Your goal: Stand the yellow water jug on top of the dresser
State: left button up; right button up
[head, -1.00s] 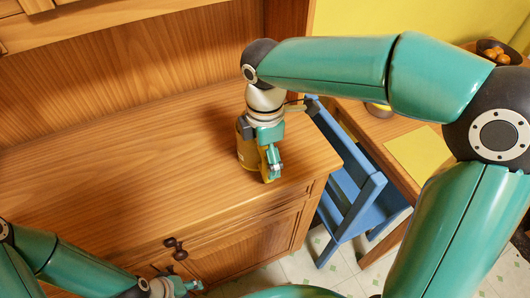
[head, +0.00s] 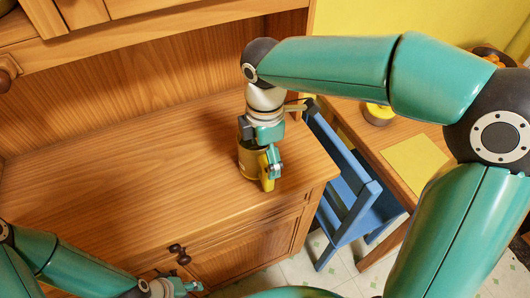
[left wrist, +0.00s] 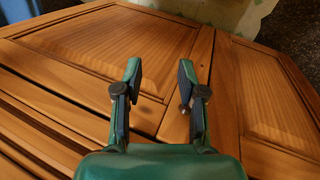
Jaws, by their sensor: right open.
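The yellow water jug (head: 247,161) is on the dresser top (head: 130,185), close to its right front corner, and looks upright. My right gripper (head: 272,163) hangs over the jug from above, with its fingers around the jug's upper part and handle. The gripper is open there and hides much of the jug's top; contact with the jug cannot be made out. My left gripper (head: 190,287) is low in front of the dresser. In the left wrist view it (left wrist: 160,90) is open and empty, facing the dresser's wooden door panels.
The dresser's upper shelf part (head: 180,30) rises at the back. A blue chair (head: 345,195) stands right of the dresser, by a wooden table with a yellow mat (head: 415,160) and a yellow-and-dark round thing (head: 379,114). The dresser top left of the jug is clear.

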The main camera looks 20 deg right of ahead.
jog(key=shift+r+p, duration=1.4)
jog(key=shift+r, duration=0.3)
jog(key=shift+r, duration=0.1)
notch_tip(320, 180, up, 12)
jog(key=shift+f, duration=0.2)
